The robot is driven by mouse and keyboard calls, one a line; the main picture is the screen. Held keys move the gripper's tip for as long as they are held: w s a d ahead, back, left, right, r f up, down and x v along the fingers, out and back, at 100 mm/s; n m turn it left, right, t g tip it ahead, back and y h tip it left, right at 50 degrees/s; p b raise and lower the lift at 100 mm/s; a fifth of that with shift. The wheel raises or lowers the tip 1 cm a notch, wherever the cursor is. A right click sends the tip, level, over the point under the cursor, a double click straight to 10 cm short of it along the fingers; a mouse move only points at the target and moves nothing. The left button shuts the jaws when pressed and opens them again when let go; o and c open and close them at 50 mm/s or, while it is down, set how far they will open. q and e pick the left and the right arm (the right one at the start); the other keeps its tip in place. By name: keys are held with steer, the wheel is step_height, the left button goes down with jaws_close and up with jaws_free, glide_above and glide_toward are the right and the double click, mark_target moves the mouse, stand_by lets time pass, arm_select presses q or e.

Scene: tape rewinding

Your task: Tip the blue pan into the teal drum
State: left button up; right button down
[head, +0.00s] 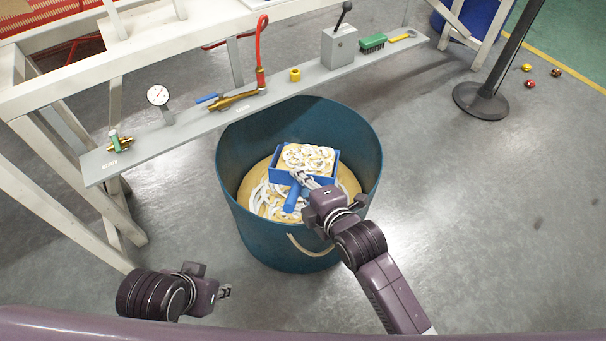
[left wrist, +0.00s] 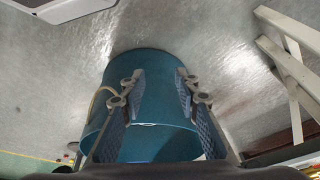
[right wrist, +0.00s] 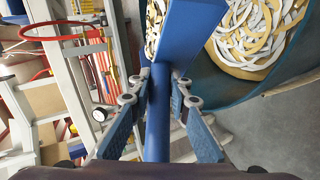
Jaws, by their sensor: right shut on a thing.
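The teal drum (head: 272,240) stands on the floor with tan and white curled strips inside. The blue pan (head: 306,177) is over the drum's opening and holds more of the same strips. It looks close to level. My right gripper (head: 302,183) is shut on the pan's blue handle (right wrist: 157,115), which runs between its fingers in the right wrist view. The drum's contents (right wrist: 250,40) show beside the pan there. My left gripper (head: 224,291) is apart from the drum, low on the left. Its fingers (left wrist: 160,95) are spread and empty in the left wrist view, with the drum beyond them.
A grey shelf (head: 200,122) with a gauge, valve, brush and other tools runs behind the drum, close to its far rim. A black post base (head: 482,101) stands at right.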

steer(key=shift+w+r+p, duration=0.2)
steer(key=shift+r+p, duration=0.4)
steer(key=shift+p, duration=0.6)
arm_select(q)
steer(key=s+p+x, duration=0.1)
steer(key=s+x, duration=0.1)
steer(key=x, duration=0.7)
steer(key=shift+w+f+g, duration=0.15)
steer(key=shift+f+g, duration=0.15)
steer(key=shift+f, duration=0.35)
arm_select(e)
steer(key=shift+w+r+g, duration=0.15)
steer(key=shift+r+g, duration=0.1)
steer(key=shift+g, duration=0.15)
arm_select(q)
steer(key=shift+p, duration=0.3)
